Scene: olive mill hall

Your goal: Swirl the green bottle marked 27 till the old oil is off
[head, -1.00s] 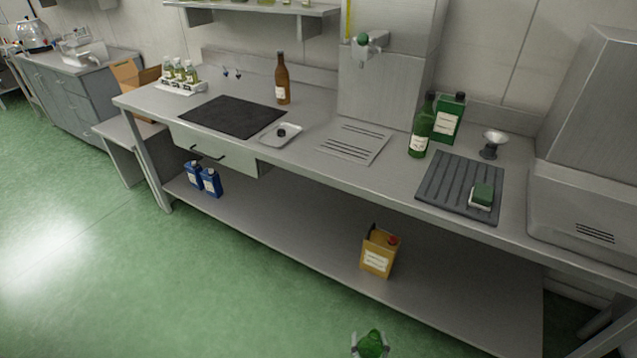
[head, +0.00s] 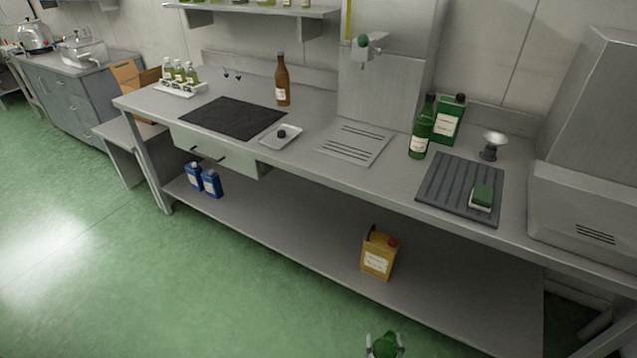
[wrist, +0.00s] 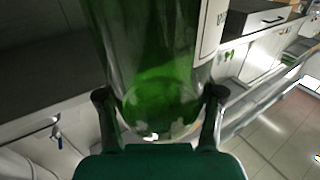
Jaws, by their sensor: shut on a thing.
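My gripper (wrist: 160,95) is shut on a green glass bottle (wrist: 150,45), one finger on each side of it. The bottle has a white label at its right edge in the wrist view; no number can be read. Its glass is see-through, with pale patches and a bright glint low down between the fingers. The head view shows only the bottle's green top part (head: 384,346) and the gripper tips at the bottom edge, in front of the bench. Another green bottle (head: 421,132) with a white label stands upright on the bench.
The steel bench (head: 300,150) carries a green can (head: 449,120), a ribbed grey mat (head: 450,180) with a green-and-white sponge (head: 481,197), a drain grate (head: 354,143) below a tap (head: 366,42), and a brown bottle (head: 282,80). A yellow jug (head: 378,256) stands on the lower shelf.

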